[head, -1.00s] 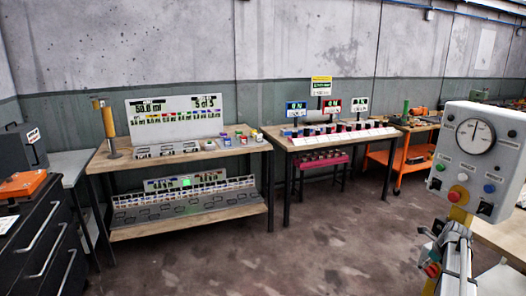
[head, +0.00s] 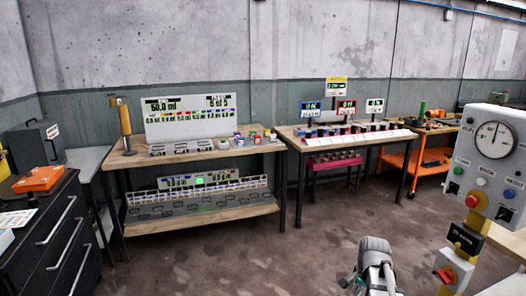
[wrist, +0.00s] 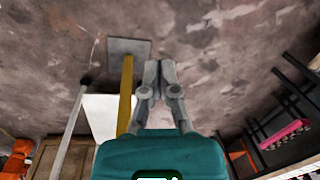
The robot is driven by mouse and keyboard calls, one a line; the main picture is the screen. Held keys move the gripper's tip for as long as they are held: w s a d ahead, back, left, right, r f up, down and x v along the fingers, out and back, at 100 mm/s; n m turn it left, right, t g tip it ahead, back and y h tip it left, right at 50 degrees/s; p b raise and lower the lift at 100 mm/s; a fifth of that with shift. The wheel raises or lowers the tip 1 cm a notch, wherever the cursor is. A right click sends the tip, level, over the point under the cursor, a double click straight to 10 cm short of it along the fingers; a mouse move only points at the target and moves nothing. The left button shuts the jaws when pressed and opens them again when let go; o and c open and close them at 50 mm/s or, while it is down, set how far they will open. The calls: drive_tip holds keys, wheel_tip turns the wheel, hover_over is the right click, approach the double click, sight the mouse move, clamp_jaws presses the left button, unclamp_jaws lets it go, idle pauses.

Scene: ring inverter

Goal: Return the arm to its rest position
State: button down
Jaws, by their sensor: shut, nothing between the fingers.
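My gripper (wrist: 157,72) shows in the wrist view with its two grey fingers together and nothing between them. Its teal body (wrist: 150,155) fills the bottom of that view. The fingers point over bare, stained floor. In the head view, my light grey arm (head: 377,262) stands at the bottom, right of centre, above the floor and left of the yellow control post. The fingertips are not clear in the head view.
The yellow post (head: 458,273) with a grey gauge box (head: 490,147) stands close on the right. A wooden workbench (head: 180,158) and another bench (head: 350,144) line the wall. A black drawer cabinet (head: 50,235) is at left. The middle floor is clear.

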drive_tip(key=s+a+n+g+h, duration=0.1)
drive_tip(key=s+a+n, duration=0.9)
drive_tip(key=a+n, duration=0.3)
wheel_tip(320, 180, up, 14)
drive_tip(key=m+p, duration=0.1)
drive_tip(key=p, duration=1.3)
drive_tip(key=shift+a+r+p, duration=0.15)
drive_tip(key=shift+r+p, duration=0.1)
drive_tip(key=shift+p, duration=0.05)
drive_tip(key=shift+w, duration=0.1)
drive_tip(key=c, duration=0.7)
unclamp_jaws()
drive_tip(key=shift+o, duration=0.3)
